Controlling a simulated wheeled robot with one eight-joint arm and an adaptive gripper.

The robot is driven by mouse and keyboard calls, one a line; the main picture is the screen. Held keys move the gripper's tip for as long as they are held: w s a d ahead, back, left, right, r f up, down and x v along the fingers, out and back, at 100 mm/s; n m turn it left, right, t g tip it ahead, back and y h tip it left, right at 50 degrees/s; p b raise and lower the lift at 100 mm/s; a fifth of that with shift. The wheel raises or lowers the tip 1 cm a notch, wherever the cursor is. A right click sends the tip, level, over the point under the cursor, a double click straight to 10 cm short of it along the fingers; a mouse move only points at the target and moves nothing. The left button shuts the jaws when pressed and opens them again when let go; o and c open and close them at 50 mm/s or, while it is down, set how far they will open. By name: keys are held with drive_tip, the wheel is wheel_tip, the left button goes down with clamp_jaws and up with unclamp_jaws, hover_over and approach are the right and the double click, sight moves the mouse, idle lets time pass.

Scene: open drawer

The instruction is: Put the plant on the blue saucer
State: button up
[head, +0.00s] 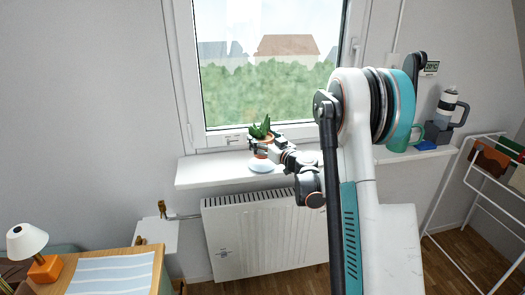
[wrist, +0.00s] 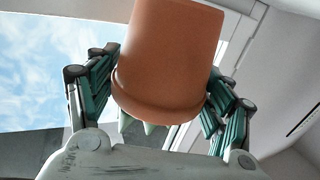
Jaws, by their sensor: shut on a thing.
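The plant (head: 260,130) has green spiky leaves in a terracotta pot, upright above the left part of the windowsill. My gripper (head: 268,145) is shut on the pot, with a finger crossing in front of it. In the wrist view the terracotta pot (wrist: 168,60) sits between both fingers, its rim towards the palm and a few leaf tips showing below the rim. A pale blue saucer (head: 263,167) lies on the sill directly under the pot. I cannot tell whether the pot's base touches it.
The windowsill (head: 205,172) is clear left of the saucer. A teal mug (head: 401,137), a blue item (head: 427,146) and a grey bottle (head: 446,103) stand at its right end. The window (head: 262,70) is behind the plant, and a radiator (head: 265,235) is below.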

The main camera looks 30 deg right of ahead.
drive_tip(key=shift+f+b, duration=0.55)
drive_tip(key=shift+f, duration=1.3)
drive_tip(key=shift+f, duration=0.2)
drive_tip(key=o, duration=1.5)
drive_tip(key=shift+r, duration=0.1)
drive_tip(key=shift+r, duration=0.2)
drive_tip(key=s, duration=0.4)
drive_tip(key=s+d+p, duration=0.1)
drive_tip(key=s, duration=0.3)
drive_tip(key=s+p, duration=0.1)
drive_tip(key=s, duration=0.3)
drive_tip(key=shift+d+f, duration=0.1)
drive_tip(key=shift+d, duration=0.05)
